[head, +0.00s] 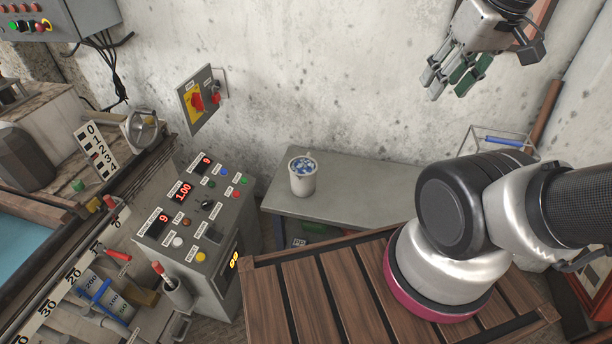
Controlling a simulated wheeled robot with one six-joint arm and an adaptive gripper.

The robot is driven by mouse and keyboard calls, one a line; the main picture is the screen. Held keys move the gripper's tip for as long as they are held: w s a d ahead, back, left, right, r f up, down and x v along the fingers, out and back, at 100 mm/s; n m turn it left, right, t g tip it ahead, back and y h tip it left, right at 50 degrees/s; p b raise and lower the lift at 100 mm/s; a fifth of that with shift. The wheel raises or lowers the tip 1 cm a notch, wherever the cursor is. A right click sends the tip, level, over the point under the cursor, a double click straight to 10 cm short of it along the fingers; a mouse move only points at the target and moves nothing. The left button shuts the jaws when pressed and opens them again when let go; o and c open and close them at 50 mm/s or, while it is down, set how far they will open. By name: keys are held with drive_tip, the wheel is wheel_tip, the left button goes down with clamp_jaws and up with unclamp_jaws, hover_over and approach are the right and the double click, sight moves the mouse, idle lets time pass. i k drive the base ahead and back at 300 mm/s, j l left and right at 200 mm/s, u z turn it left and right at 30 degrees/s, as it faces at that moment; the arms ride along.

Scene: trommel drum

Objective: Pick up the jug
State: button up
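A white cylindrical vessel (302,179) with blue and white contents at its top stands upright on a grey table. It may be the jug. A clear container (98,302) with blue parts and the marks 200, 100 and 50 stands at the lower left, so I cannot tell for certain which one the task means. My gripper (448,90) hangs at the upper right, in front of the concrete wall and far from both. Its fingers are spread, with nothing between them.
The grey table (352,207) is largely clear around the white vessel. A control box (195,228) with buttons stands left of it. A red-knobbed switch panel (203,98) is on the wall. A wire rack (498,143) stands at the right. A slatted wooden deck (320,295) fills the front.

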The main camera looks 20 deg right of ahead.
sight(303, 170)
drive_tip(key=u, duration=2)
drive_tip(key=z, duration=2)
drive_tip(key=i+j+u, duration=0.1)
drive_tip(key=i, duration=0.3)
drive_tip(key=i+j, duration=0.25)
drive_tip(key=i+j+u, duration=0.05)
drive_tip(key=i, duration=0.05)
